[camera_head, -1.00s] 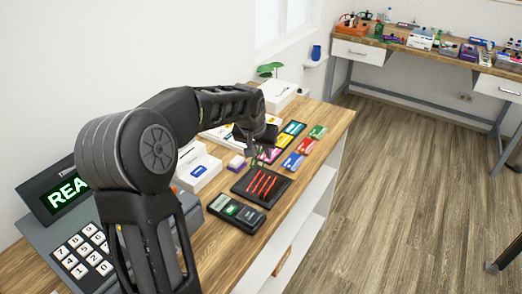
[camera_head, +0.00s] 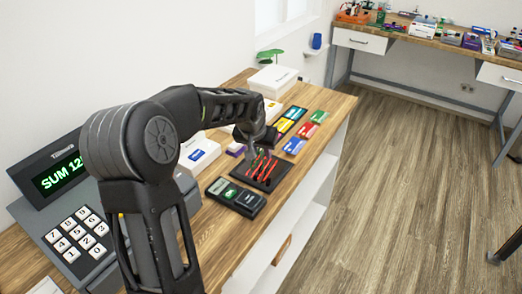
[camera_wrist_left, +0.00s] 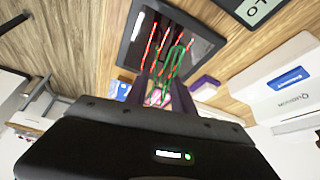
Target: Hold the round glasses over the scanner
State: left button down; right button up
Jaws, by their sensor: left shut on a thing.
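My left gripper (camera_head: 256,154) is low over the far part of the black scanner pad (camera_head: 274,181), which shows bright red lines. In the left wrist view the gripper (camera_wrist_left: 160,92) is shut on a thin green-framed object, which I take to be the round glasses (camera_wrist_left: 178,56). Its thin green parts reach from the fingertips across the scanner pad (camera_wrist_left: 207,47). The held end is partly hidden between the fingers, and I cannot tell the lens shape. In the head view the glasses are too small to make out. My right gripper is not in view.
A cash register (camera_head: 72,238) with a lit green display stands at the left. A card terminal (camera_head: 236,197) lies just in front of the pad. Coloured cards (camera_head: 305,130) lie behind it, and white boxes (camera_head: 198,155) stand to the left. Floor is clear at right.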

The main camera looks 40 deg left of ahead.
pick_arm(q)
jog(key=shift+r+p, duration=1.6)
jog(key=shift+r, duration=0.95)
jog(key=shift+s+d, duration=0.1)
jog(key=shift+s, duration=0.05)
jog(key=s+d+r+b, duration=0.3)
jog(key=s+d+b, duration=0.1)
jog(key=s+d, duration=0.5)
jog(key=shift+s+d+b, duration=0.25)
jog(key=shift+s+b, duration=0.05)
jog(key=shift+s, duration=0.8)
jog(key=shift+d, duration=0.1)
